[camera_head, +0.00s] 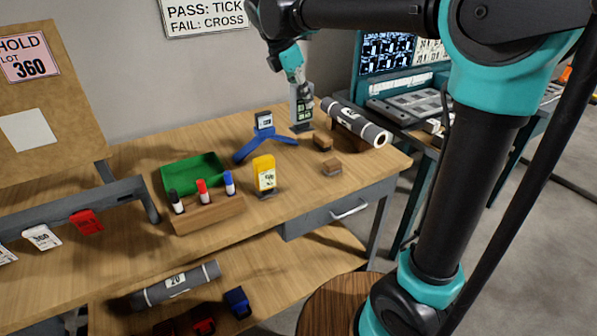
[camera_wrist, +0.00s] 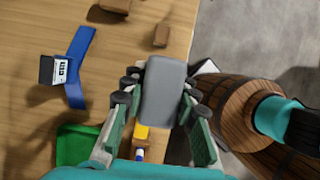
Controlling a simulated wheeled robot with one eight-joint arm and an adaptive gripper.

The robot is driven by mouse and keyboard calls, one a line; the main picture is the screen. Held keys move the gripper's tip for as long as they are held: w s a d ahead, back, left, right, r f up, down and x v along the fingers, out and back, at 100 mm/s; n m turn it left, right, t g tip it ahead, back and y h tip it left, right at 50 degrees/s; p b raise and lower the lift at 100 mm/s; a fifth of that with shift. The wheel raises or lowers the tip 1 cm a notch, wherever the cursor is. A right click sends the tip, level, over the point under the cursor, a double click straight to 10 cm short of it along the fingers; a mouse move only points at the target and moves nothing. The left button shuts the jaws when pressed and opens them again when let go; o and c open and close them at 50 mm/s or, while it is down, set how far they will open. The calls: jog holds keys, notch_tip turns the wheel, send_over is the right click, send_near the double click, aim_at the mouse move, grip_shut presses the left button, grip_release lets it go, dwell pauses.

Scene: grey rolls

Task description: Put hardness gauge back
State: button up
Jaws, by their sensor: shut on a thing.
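My gripper (camera_wrist: 160,95) is shut on a grey thing (camera_wrist: 164,78) with a smooth, rounded rectangular face. A blue stand (camera_head: 268,143) with splayed feet carries a small dark device (camera_head: 264,120) with a white face. It also shows in the wrist view (camera_wrist: 75,72). A yellow device (camera_head: 264,172) with a pale face stands upright on a dark base, nearer the front.
A green tray (camera_head: 180,168) and a wooden rack (camera_head: 208,213) with black, red and blue markers stand left. Two small wooden blocks (camera_head: 323,141) (camera_head: 332,169) and a grey roll (camera_head: 357,124) lie right. A shelf below holds another roll (camera_head: 175,285). A barrel (camera_wrist: 245,110) stands before the bench.

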jog(key=shift+w+f, duration=0.2)
jog(key=shift+f, duration=0.15)
notch_tip(320, 180, down, 19)
jog(key=shift+f, duration=0.2)
jog(key=o, duration=1.1)
